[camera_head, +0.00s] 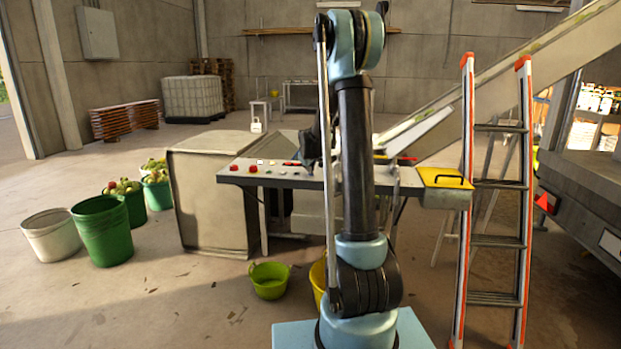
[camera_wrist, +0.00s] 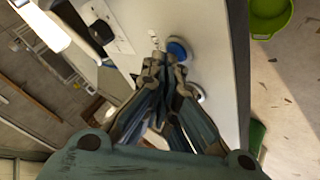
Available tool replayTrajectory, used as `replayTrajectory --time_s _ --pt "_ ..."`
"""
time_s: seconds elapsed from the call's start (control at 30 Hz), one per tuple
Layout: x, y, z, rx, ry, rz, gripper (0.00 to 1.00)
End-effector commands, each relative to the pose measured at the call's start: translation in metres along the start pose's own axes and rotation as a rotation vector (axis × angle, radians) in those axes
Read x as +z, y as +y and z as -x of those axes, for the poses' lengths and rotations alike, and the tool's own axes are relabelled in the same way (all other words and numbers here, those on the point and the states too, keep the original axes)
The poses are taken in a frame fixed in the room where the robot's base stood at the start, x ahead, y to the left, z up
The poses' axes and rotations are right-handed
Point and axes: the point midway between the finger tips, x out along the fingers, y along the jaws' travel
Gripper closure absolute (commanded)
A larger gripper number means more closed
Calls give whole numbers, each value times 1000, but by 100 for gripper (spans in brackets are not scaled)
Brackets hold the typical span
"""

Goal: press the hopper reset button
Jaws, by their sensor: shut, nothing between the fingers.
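A grey control panel (camera_head: 290,178) with several buttons and small labels stands in the middle of the head view. Red buttons (camera_head: 253,168) show at its left end. In the wrist view, my gripper (camera_wrist: 164,62) is shut and empty, its fingertips over the pale panel (camera_wrist: 212,50). A blue round button (camera_wrist: 177,49) lies right beside the fingertips; I cannot tell whether they touch it. Another round button (camera_wrist: 195,93) is partly hidden behind the fingers. No label I can read marks the hopper reset button. In the head view my arm hides part of the panel.
An orange-edged ladder (camera_head: 495,242) stands to the right. A grey bin (camera_head: 210,205) and green buckets (camera_head: 103,230) are left. A green tub (camera_head: 270,281) lies below on the floor.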

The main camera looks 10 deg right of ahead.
Motion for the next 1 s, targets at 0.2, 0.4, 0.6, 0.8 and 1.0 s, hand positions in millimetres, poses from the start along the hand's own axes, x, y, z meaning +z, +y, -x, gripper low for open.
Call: replayTrajectory --time_s 0.2,0.4,0.6,0.8,1.0 --pt "1 -1 -2 0 0 0 100" --pt "2 -2 -3 0 0 0 100" --pt "2 -2 -3 0 0 0 100" --pt "2 -2 -2 0 0 0 100" --pt "-2 2 3 0 0 0 100"
